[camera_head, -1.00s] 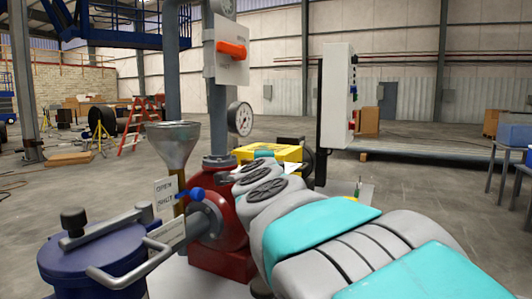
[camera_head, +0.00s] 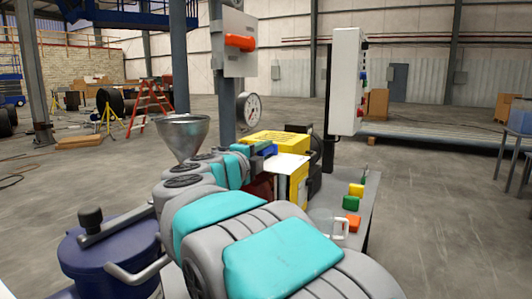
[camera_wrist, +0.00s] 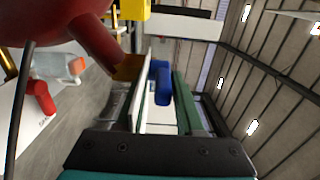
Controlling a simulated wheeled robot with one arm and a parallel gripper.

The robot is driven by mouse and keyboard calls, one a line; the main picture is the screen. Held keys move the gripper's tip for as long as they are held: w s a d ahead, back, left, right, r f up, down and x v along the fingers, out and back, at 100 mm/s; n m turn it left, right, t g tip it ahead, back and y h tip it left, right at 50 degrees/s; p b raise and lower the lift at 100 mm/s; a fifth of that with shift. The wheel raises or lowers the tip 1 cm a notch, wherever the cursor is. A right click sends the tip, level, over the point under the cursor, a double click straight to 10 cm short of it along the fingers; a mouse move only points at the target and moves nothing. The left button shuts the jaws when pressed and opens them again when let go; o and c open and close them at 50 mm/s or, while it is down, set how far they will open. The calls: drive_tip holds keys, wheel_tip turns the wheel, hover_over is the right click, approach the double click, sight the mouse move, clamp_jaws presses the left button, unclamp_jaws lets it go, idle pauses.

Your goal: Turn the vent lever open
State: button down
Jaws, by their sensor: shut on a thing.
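The blue handle of the vent lever (camera_wrist: 160,80) shows in the wrist view, between the fingers of my gripper (camera_wrist: 153,92). My gripper is shut on it. A thin white plate (camera_wrist: 145,100) stands edge-on close beside the handle. A red rounded body with a stub (camera_wrist: 95,40) fills the upper left. In the head view my grey and teal arm covers most of the red body and the place of the lever, so the lever's angle and the OPEN and SHUT labels cannot be read there.
A metal funnel (camera_head: 183,132) and a pressure gauge (camera_head: 249,107) stand behind my arm. A dark blue lidded vessel (camera_head: 110,250) is at the lower left. A yellow box (camera_head: 277,143) and several small coloured items lie on the bench (camera_head: 372,205) at right. Open floor lies beyond.

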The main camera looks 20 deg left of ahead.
drive_tip(key=shift+s+r, duration=0.2)
drive_tip(key=shift+r, duration=0.45)
drive_tip(key=c, duration=0.9)
unclamp_jaws()
drive_tip(key=shift+o, duration=0.7)
drive_tip(key=shift+f, duration=0.25)
drive_tip(key=shift+f, duration=0.2)
drive_tip(key=s, duration=0.5)
drive_tip(key=s+b, duration=0.1)
drive_tip(key=s, duration=0.1)
drive_tip(key=shift+s+a, duration=0.3)
drive_tip(key=shift+a, duration=0.1)
drive_tip(key=shift+s, duration=0.1)
